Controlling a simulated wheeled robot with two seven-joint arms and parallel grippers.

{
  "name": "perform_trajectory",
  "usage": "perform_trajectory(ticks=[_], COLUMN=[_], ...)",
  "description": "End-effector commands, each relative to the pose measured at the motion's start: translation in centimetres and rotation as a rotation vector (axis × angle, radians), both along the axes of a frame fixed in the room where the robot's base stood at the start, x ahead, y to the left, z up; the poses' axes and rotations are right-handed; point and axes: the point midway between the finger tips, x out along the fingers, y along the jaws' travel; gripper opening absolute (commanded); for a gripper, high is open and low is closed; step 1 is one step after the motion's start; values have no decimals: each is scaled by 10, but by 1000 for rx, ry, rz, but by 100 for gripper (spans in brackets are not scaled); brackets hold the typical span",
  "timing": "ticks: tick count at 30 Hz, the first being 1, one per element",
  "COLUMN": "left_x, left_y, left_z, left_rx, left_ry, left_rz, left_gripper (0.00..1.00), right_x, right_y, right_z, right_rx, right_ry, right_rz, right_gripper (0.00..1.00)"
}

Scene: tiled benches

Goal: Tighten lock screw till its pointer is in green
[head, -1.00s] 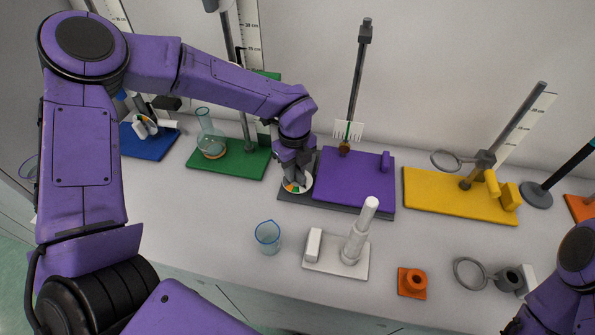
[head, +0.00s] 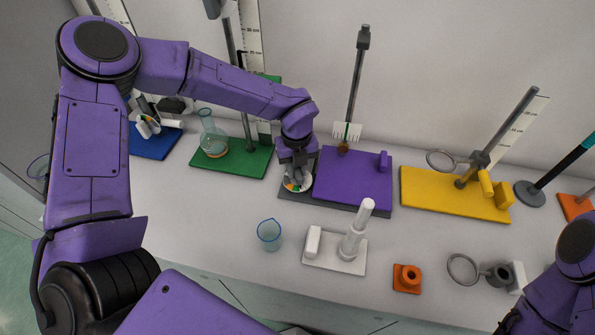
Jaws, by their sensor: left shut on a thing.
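The lock screw sits at the left end of the purple stand's grey base plate, under my left gripper (head: 297,182), which is shut on it from above. Around it shows a round white dial (head: 291,188) with small green and orange patches; the gripper hides most of it. The pointer is too small and covered to read. The purple stand (head: 353,178) has a tilted grey rod and a small white scale plate (head: 346,131) with a green mark. Only my right arm's links show at the lower right; its gripper is out of view.
A blue-rimmed beaker (head: 269,234), a white stand (head: 325,256) with an upright cylinder and an orange block (head: 407,278) stand in front. A green stand (head: 232,161) with a flask is on the left, a yellow stand (head: 440,196) on the right.

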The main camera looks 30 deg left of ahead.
Motion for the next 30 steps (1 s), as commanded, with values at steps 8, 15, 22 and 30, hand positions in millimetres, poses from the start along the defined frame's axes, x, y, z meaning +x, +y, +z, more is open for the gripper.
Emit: perform_trajectory(ticks=[8, 15, 22, 30], left_x=[5, 5, 6, 5], left_y=[-1, -2, -4, -4], left_z=[4, 8, 5, 4], left_rx=[-1, 0, 1, 1], left_ry=[-11, -9, -10, -10], left_rz=[-123, -216, -344, -357], left_gripper=[0, 0, 0, 44], right_x=[0, 0, 0, 0], right_y=[0, 0, 0, 0], right_z=[10, 22, 26, 26], right_rx=[0, 0, 0, 0], right_ry=[0, 0, 0, 0], right_rz=[0, 0, 0, 0], right_gripper=[43, 43, 43, 43])
